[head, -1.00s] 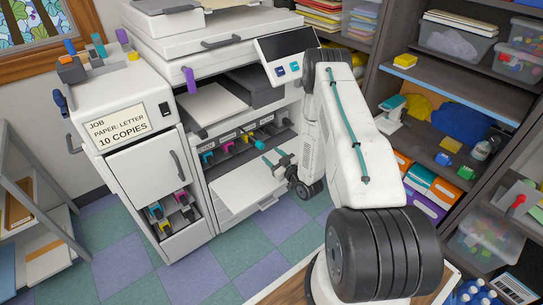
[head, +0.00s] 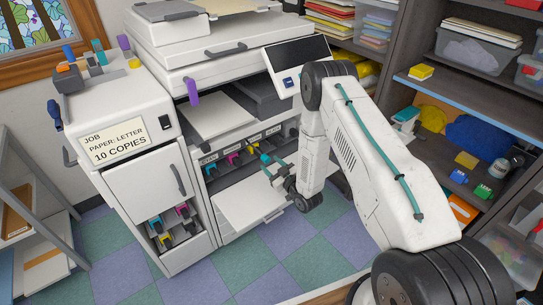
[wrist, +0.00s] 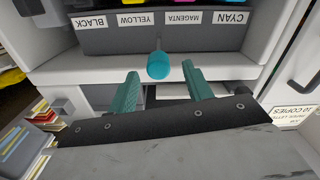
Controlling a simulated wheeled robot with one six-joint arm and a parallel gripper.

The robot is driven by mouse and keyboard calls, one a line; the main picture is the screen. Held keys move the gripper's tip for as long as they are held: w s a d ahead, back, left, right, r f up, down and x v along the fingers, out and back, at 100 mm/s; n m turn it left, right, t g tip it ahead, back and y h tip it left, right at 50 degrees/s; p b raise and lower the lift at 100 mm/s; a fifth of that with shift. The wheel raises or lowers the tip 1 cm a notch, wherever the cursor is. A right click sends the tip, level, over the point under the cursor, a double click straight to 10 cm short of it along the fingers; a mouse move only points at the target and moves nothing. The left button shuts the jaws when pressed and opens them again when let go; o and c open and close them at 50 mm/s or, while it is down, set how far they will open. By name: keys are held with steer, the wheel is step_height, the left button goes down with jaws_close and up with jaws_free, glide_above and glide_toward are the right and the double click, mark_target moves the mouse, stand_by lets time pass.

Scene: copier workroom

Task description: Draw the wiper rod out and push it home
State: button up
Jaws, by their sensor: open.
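The wiper rod (wrist: 158,66) shows in the wrist view as a blue round-ended rod sticking out of the copier's lower bay, below the label strip. My gripper (wrist: 160,88) is open, its two teal fingers to either side of the rod's line. The rod's end appears just beyond or between the fingertips; contact is not visible. In the head view my gripper (head: 277,172) is at the right part of the open bay, over the folded-down white door (head: 240,208). The rod's inner length is hidden inside the copier (head: 215,55).
The label strip (wrist: 175,18) reads black, yellow, magenta and cyan, upside down in the wrist view. Coloured toner handles (head: 234,157) stand in the bay. A white cabinet (head: 145,165) is left of the copier, shelves (head: 455,85) on the right. Tiled floor (head: 200,275) lies in front.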

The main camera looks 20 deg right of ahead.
mark_target(264, 157)
steer(key=x, duration=0.6)
steer(key=shift+c, duration=0.2)
